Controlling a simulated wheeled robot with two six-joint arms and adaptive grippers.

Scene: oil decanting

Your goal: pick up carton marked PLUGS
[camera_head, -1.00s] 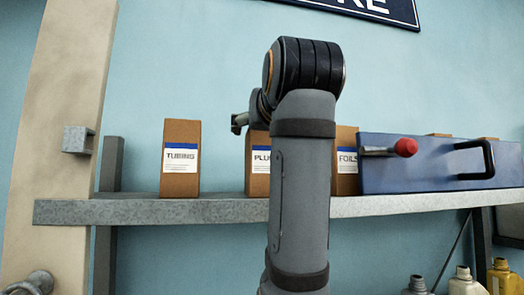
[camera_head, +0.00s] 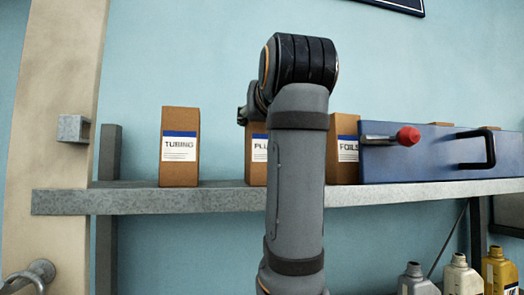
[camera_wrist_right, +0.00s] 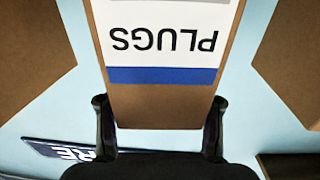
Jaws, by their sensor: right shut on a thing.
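The carton marked PLUGS (camera_head: 257,165) is brown with a white and blue label. It stands on the shelf in the head view, mostly hidden behind my right arm. In the right wrist view the PLUGS carton (camera_wrist_right: 160,95) appears upside down, with its label facing the camera. My right gripper (camera_wrist_right: 160,128) has one finger at each side of the carton's end and is shut on it. In the head view my right gripper (camera_head: 245,110) is largely hidden behind its own wrist. My left gripper is not in view.
A TUBING carton (camera_head: 180,120) stands left of PLUGS and a FOILS carton (camera_head: 344,170) right of it, both on the grey shelf (camera_head: 130,200). A blue case (camera_head: 430,165) with a red-tipped part (camera_head: 408,136) stands farther right. Several bottles (camera_head: 458,278) sit lower right.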

